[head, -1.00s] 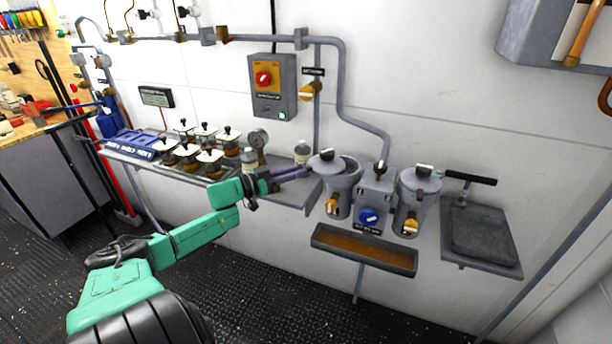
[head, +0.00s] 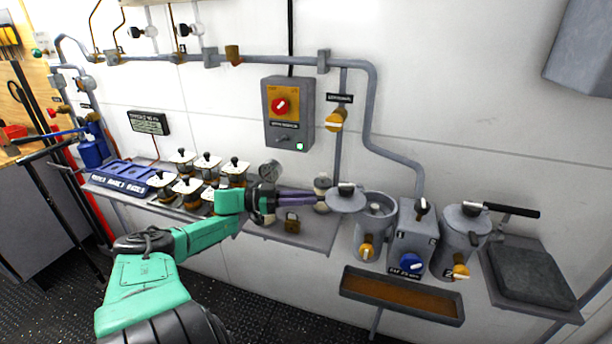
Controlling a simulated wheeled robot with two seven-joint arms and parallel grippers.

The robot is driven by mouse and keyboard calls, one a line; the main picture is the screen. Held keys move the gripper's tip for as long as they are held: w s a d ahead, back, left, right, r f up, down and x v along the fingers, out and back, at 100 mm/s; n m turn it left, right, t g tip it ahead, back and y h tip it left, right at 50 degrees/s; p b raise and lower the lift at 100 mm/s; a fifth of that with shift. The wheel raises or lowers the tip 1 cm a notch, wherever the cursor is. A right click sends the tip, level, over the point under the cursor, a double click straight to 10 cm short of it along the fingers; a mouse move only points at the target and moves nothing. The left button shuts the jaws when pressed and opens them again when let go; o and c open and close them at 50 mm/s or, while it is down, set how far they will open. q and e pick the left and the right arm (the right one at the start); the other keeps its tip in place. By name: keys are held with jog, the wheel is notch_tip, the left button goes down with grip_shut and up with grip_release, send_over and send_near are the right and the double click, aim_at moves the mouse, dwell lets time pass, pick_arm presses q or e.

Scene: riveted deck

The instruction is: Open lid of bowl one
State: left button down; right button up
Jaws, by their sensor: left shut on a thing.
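Bowl one is most likely the left grey metal bowl (head: 372,238) on the wall-mounted unit, with a yellow tap handle low on its front. Its top is uncovered and the inside rim shows. The exact contact is too small to see. A second bowl (head: 460,240) to the right has its lid (head: 467,216) on. My right gripper is not in view.
A grey box with a blue knob (head: 411,262) stands between the bowls, with a drip tray (head: 402,296) below. A shelf (head: 318,232) with a brass padlock (head: 291,222) lies under my left gripper. Several white-topped jars (head: 187,187) stand left. A pipe (head: 372,110) runs above.

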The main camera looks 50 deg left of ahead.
pick_arm(q)
jog(key=shift+f, duration=0.15)
jog(key=c, duration=0.8)
grip_release()
